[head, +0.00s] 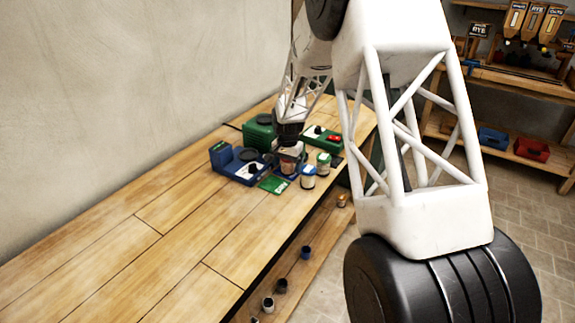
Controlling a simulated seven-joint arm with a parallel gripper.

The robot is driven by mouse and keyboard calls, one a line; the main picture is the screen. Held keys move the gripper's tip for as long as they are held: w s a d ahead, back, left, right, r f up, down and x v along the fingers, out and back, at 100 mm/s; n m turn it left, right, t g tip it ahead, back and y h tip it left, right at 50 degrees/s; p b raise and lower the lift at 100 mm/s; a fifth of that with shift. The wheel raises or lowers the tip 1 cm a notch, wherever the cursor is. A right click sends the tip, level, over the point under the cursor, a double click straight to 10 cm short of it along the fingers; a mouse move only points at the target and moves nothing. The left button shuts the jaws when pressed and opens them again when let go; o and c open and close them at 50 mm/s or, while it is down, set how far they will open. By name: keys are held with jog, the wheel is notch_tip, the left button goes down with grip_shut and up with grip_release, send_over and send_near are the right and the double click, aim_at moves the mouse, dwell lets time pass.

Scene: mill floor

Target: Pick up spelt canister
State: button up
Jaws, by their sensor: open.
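In the head view, a few small canisters stand in a group at the far end of the wooden bench (150,245). One canister (308,177) has a pale body and a blue band, and another (323,164) has a pale body and a green lid. Their labels are too small to read, so I cannot tell which is spelt. My gripper (290,153) points down just left of these two, open. A reddish-brown thing shows at its fingertips, and I cannot tell whether it is a canister between the fingers. My arm hides part of this area.
A blue device (237,168) and a green container (260,132) stand left of my gripper. A green card (274,184) lies in front. A green box with a red part (323,138) is behind. The near bench top is clear. Small cups stand on the lower shelf (310,262).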

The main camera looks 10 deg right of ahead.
jog(key=shift+c, duration=0.3)
jog(key=c, duration=1.1)
jog(key=shift+r, duration=0.1)
jog(key=shift+r, duration=4.95)
jog(key=w+a, duration=0.3)
jog(key=a, duration=0.1)
jog(key=w+a, duration=0.3)
jog(key=a, duration=0.1)
jog(key=w+a, duration=0.3)
jog(key=a, duration=0.2)
jog(key=shift+w, duration=0.2)
